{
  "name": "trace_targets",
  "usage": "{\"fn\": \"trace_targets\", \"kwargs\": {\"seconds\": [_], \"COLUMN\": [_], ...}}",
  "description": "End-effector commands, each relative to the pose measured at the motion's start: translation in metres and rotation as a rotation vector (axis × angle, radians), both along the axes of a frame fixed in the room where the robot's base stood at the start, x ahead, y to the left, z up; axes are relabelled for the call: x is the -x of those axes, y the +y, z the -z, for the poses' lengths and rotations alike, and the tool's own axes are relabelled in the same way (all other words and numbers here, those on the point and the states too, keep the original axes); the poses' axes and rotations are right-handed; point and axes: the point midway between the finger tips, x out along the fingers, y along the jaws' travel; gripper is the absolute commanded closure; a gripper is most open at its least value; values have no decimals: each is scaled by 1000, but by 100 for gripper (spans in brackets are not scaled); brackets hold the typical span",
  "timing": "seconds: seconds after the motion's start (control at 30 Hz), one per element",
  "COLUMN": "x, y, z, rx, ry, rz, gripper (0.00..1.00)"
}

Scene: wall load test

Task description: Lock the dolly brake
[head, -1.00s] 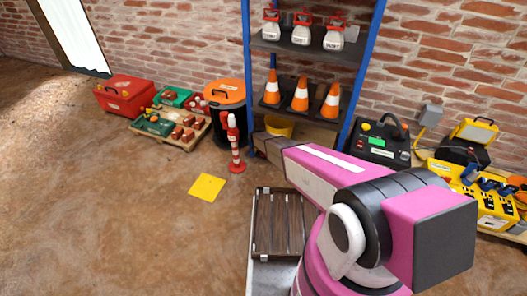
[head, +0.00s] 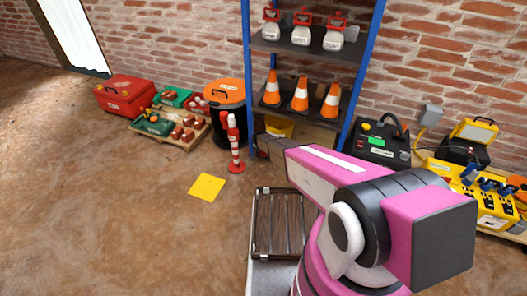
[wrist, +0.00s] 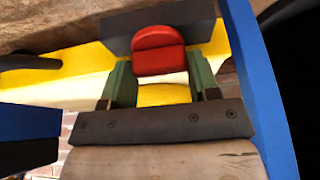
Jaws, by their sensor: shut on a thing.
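A red rounded tab (wrist: 158,48), which looks like the brake pedal, stands in the upper middle of the wrist view. A dark grey block is behind it, and green pieces flank it. A dark bolted bar (wrist: 150,122) and a pale wooden board (wrist: 160,162) lie below it. My gripper (wrist: 160,74) appears shut at the red tab, though its finger outlines are hard to separate from the green and dark parts. In the head view my pink arm reaches low toward the shelf foot, and the fingertips and the tab cannot be made out.
A blue upright (wrist: 262,85) runs close along the right of the wrist view. The shelf (head: 318,62) holds cones and white containers. A yellow bin (head: 279,128) sits under it. A red-white post (head: 235,150) stands left. The floor at left is open around a yellow sheet (head: 207,186).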

Motion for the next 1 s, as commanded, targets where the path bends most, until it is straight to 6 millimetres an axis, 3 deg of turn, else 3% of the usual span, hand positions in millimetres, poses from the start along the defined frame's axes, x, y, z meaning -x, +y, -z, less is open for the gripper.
{"fn": "trace_targets", "kwargs": {"seconds": [0.4, 0.43, 0.5, 0.83, 1.0], "x": [0, 0, 0, 1, 6], "y": [0, 0, 0, 0, 1], "z": [0, 0, 0, -2, -13], "rx": [3, 3, 2, 1, 1], "ry": [0, 0, 0, -1, -1], "rz": [-32, -32, -32, -30, -30], "gripper": [68, 35, 19, 19, 19]}}
